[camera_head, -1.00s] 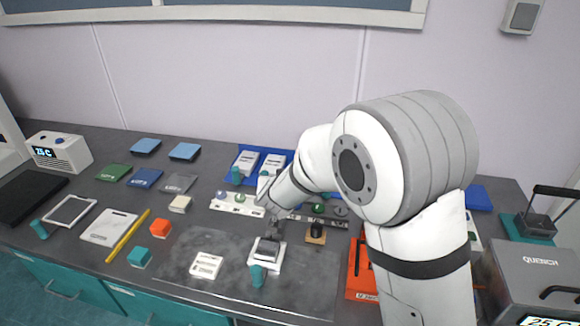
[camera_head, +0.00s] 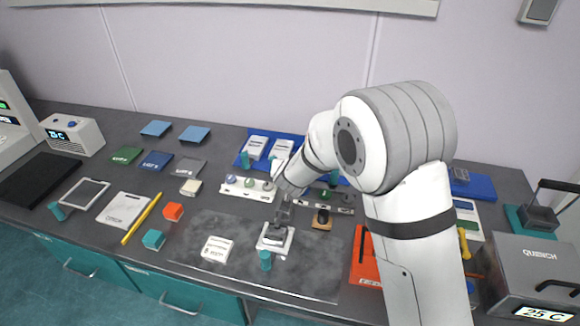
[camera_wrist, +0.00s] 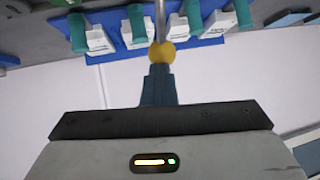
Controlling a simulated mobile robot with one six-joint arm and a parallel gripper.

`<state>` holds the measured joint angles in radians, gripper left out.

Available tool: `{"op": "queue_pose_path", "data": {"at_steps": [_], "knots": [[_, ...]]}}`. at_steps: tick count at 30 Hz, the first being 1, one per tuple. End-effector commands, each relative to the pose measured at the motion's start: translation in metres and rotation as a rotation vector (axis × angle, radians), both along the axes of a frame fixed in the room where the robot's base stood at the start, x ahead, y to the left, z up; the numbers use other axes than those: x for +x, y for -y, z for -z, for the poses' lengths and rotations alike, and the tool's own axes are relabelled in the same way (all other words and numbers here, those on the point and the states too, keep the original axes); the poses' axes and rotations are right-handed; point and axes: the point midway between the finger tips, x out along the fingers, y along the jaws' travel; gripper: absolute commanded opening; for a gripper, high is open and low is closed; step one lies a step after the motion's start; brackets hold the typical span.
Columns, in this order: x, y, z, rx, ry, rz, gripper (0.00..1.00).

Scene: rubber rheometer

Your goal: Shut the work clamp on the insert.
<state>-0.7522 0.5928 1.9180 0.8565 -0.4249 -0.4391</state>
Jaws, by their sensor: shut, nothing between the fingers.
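A white-based fixture with a dark grey block (camera_head: 276,236) on it stands on the dark mat, with a teal knob (camera_head: 265,260) at its front; I take it for the work clamp. The insert cannot be made out.
A white labelled block (camera_head: 217,249) lies left of the fixture, and a black knob on a tan base (camera_head: 322,219) stands right. Behind is a white strip with knobs (camera_head: 247,188). A blue tray (camera_wrist: 70,40) holds white pieces with teal handles. An orange case (camera_head: 365,262) is further right.

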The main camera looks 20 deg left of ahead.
Motion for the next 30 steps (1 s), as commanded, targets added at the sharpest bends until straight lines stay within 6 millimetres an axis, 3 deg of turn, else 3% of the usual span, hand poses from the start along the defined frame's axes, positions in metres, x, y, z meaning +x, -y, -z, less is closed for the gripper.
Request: {"op": "queue_pose_path", "data": {"at_steps": [11, 30], "knots": [[-0.003, 0.0, -0.01, 0.002, 0.005, -0.004, 0.0], [-0.073, 0.036, -0.097, 0.004, 0.004, -0.001, 0.0]]}}
